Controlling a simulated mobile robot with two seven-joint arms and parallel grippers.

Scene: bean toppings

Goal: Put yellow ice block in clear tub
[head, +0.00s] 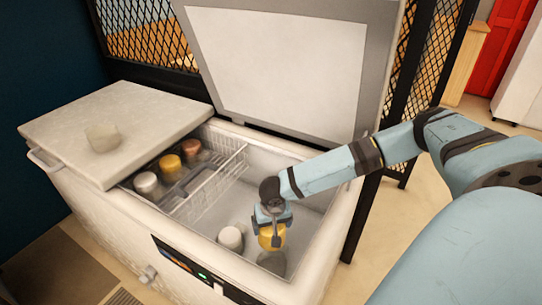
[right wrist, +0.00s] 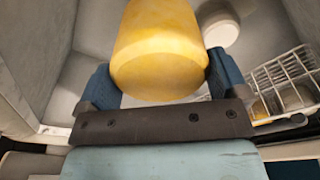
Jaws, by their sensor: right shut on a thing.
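A yellow ice block (head: 271,236) is held inside the open chest freezer, near its right side. It fills the middle of the right wrist view (right wrist: 160,52), between two blue fingers. My right gripper (head: 271,222) is shut on it from above. A small clear tub (head: 103,138) stands on the closed left lid of the freezer, apart from the gripper. My left gripper is not in view.
A white wire basket (head: 215,180) hangs in the freezer, with a white, a yellow (head: 171,167) and a brown block at its left. A white block (head: 231,238) sits on the freezer floor beside my gripper. A grey round thing (head: 271,263) lies below the held block. The raised lid (head: 280,70) stands behind.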

